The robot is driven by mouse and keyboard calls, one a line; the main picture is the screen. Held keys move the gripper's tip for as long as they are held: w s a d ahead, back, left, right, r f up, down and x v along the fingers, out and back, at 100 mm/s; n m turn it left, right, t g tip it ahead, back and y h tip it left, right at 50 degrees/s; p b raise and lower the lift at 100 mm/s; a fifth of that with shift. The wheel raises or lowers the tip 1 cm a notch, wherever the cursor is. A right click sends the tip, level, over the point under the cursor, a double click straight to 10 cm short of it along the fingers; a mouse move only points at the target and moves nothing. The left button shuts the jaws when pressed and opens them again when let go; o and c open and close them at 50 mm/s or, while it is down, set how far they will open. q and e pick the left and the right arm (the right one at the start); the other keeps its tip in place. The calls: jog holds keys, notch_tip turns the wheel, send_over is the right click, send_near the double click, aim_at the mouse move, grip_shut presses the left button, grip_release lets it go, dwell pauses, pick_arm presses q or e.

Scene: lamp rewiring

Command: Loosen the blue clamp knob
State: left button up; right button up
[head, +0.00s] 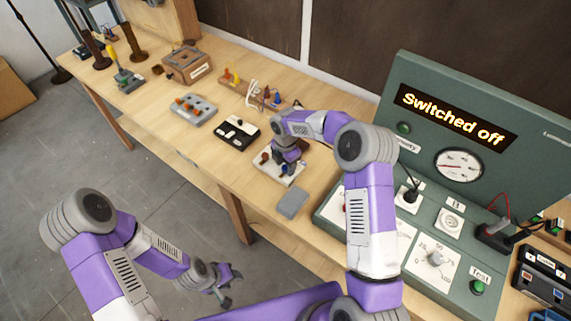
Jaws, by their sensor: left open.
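A pale terminal block (274,174) sits on the wooden bench, with a brown knob (264,158) on its left and a blue clamp knob (286,169) on its right. My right gripper (288,164) points down over the right side of this block, at the blue knob. The gripper and wrist cover much of the knob. I cannot tell whether the fingers touch it or are closed around it. My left gripper (226,284) is open and empty, low in front of the bench and away from the block.
A green test panel (480,140) reading "Switched off" stands at the right. A grey plate (292,203) lies in front of the block. A black switch box (237,132) and a grey block with orange knobs (193,108) are to the left.

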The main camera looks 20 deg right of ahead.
aim_at(285, 167)
notch_tip(285, 167, up, 8)
jog(key=shift+f, duration=0.2)
dwell(0.3)
dwell(0.4)
